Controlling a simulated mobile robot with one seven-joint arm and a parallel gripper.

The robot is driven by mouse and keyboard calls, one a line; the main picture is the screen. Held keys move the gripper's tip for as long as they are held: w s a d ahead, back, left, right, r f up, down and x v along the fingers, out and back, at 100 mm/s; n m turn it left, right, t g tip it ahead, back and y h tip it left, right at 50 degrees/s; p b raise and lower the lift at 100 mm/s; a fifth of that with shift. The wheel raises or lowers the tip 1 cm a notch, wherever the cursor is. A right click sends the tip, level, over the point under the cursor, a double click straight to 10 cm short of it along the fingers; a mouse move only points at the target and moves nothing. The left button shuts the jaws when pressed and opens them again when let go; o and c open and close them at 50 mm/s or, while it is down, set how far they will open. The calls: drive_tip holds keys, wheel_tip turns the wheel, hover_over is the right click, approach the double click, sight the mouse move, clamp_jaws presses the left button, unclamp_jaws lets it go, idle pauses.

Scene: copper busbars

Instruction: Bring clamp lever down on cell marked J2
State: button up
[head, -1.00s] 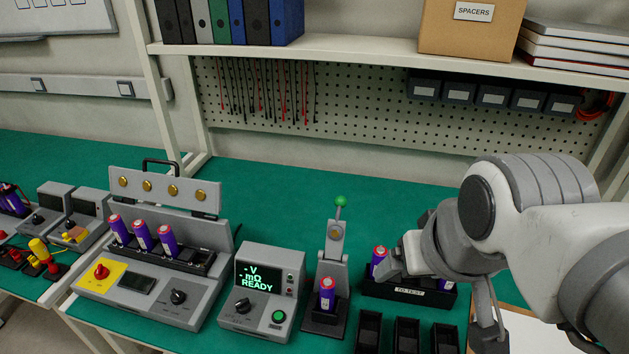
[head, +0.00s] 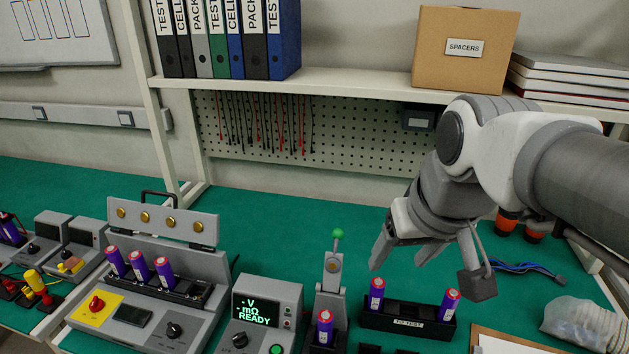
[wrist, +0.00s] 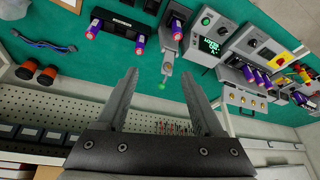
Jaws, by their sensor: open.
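The clamp fixture (head: 331,288) stands right of the meter. Its lever, tipped with a green knob (head: 337,234), points up. A purple cell (head: 325,328) with a reddish top stands upright at the front of the fixture; any J2 mark is too small to read. My gripper (head: 425,265) is open and empty, above and right of the fixture, behind the tray. In the wrist view the two fingers (wrist: 160,85) are spread, and the green knob (wrist: 163,86) shows between them, farther off.
The meter (head: 266,312) reading READY is close left. A tester with several cells (head: 163,271) stands farther left. Green mat behind the fixture is clear.

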drive_tip(key=w+r+g+p, duration=0.1)
drive_tip(key=w+r+p, duration=0.1)
drive_tip(key=w+r, duration=0.35)
drive_tip(key=n+g+p, duration=0.3)
drive_tip(key=g+p, duration=0.1)
drive_tip(key=p, duration=0.1)
hover_over(338, 229)
drive_tip(key=d, duration=0.1)
wheel_tip(338, 229, down, 7)
drive_tip(key=f, duration=1.1)
drive_tip(key=a+f, duration=0.1)
drive_tip(key=f, duration=0.5)
drive_tip(key=shift+f+p, duration=0.25)
drive_tip(key=shift+p, duration=0.05)
clamp_jaws()
